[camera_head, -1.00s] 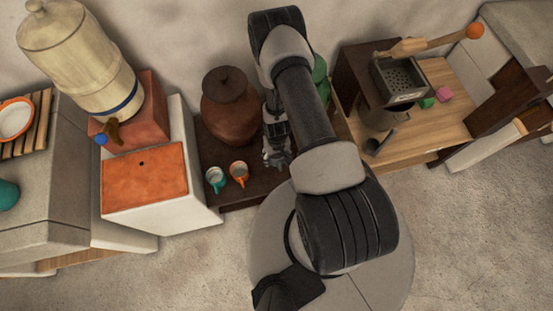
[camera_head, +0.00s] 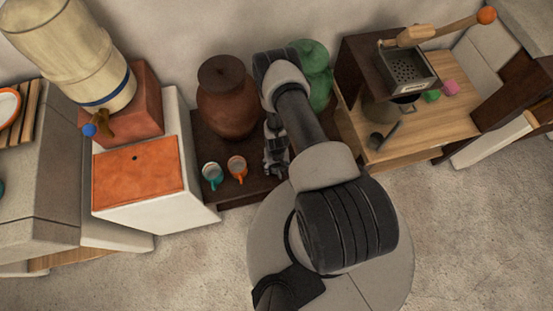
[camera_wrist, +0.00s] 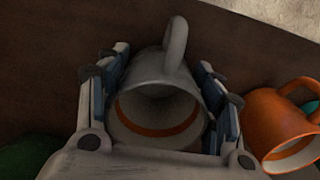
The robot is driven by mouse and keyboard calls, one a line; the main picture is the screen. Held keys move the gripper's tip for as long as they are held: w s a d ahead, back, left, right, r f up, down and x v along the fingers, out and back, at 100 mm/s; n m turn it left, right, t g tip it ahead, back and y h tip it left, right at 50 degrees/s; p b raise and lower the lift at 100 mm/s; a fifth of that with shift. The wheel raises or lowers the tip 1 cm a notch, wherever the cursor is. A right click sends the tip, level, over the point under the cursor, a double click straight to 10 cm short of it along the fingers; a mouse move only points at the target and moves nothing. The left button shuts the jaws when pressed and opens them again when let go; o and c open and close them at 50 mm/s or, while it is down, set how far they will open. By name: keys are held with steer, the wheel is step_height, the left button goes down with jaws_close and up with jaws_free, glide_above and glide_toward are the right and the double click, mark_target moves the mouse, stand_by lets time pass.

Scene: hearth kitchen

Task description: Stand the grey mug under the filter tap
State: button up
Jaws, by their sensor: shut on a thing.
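In the wrist view the grey mug (camera_wrist: 160,72) sits between the two fingers of my gripper (camera_wrist: 160,95), which is shut on it. Its handle points to the top of the picture, and an orange band shows inside its rim. In the head view my gripper (camera_head: 275,158) is over the dark low shelf, right of the orange mug; the grey mug cannot be made out clearly there. The filter tap (camera_head: 101,126), brown with a blue end, juts from the base of the cream water filter (camera_head: 75,55) at the left, above an orange slab (camera_head: 138,172).
An orange mug (camera_head: 237,167) and a teal mug (camera_head: 212,174) stand left of my gripper. A brown lidded jar (camera_head: 228,100) stands behind them, a green vessel (camera_head: 316,75) further right. The orange slab is bare.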

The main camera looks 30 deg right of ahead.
steer(key=shift+f, duration=0.1)
steer(key=o, duration=1.1)
